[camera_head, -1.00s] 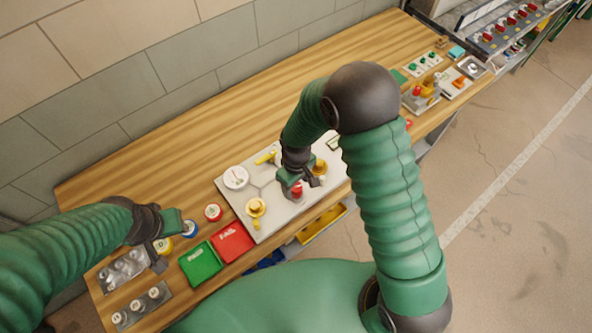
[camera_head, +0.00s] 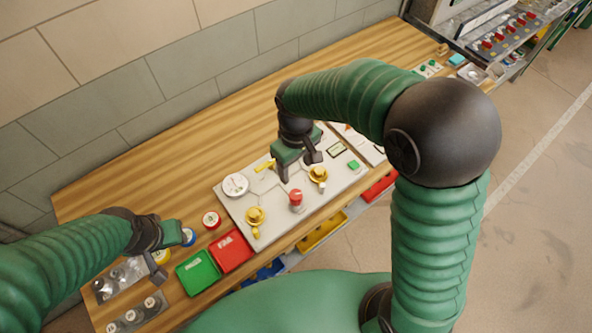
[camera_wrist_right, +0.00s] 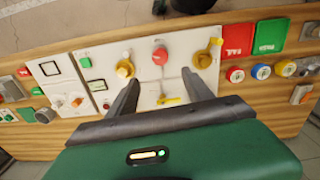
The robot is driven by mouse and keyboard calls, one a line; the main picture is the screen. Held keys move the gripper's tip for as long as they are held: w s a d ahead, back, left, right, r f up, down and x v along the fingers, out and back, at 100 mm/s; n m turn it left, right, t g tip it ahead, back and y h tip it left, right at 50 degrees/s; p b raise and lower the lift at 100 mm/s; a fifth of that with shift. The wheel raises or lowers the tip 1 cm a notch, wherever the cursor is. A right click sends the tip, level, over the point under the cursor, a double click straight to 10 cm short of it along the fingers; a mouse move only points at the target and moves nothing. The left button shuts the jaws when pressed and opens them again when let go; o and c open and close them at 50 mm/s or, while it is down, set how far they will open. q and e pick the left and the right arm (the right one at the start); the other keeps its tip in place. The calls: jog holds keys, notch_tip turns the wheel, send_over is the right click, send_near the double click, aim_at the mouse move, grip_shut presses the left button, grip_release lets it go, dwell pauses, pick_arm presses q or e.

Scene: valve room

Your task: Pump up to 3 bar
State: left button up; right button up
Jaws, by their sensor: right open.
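A white panel (camera_head: 262,207) lies on the wooden bench. It carries a round dial gauge (camera_head: 235,185), a red-topped knob (camera_head: 296,198), two brass-yellow valves (camera_head: 255,216) (camera_head: 318,175) and a yellow lever (camera_head: 264,166). My right gripper (camera_head: 298,170) is open and empty above the panel, behind the red knob. In the right wrist view, its fingers (camera_wrist_right: 160,92) straddle the yellow lever (camera_wrist_right: 170,99) in the picture, with the red knob (camera_wrist_right: 160,55) beyond. Contact cannot be told. The gauge's reading is too small to read. My left gripper (camera_head: 172,250) hovers at the bench's left end; its jaws are unclear.
A red box (camera_head: 231,249) and a green box (camera_head: 198,271) lie left of the panel, near round buttons (camera_head: 211,220). More panels (camera_head: 365,145) stand to the right. Yellow (camera_head: 322,232) and red (camera_head: 379,187) bins sit below the front edge. The bench's back strip is clear.

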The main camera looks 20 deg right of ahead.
aim_at(296, 194)
notch_tip(296, 194, down, 17)
jog(key=m+p, duration=0.7)
jog(key=m, duration=0.3)
jog(key=shift+r+p, duration=0.2)
jog(key=shift+p, duration=0.1)
jog(key=shift+c, duration=0.2)
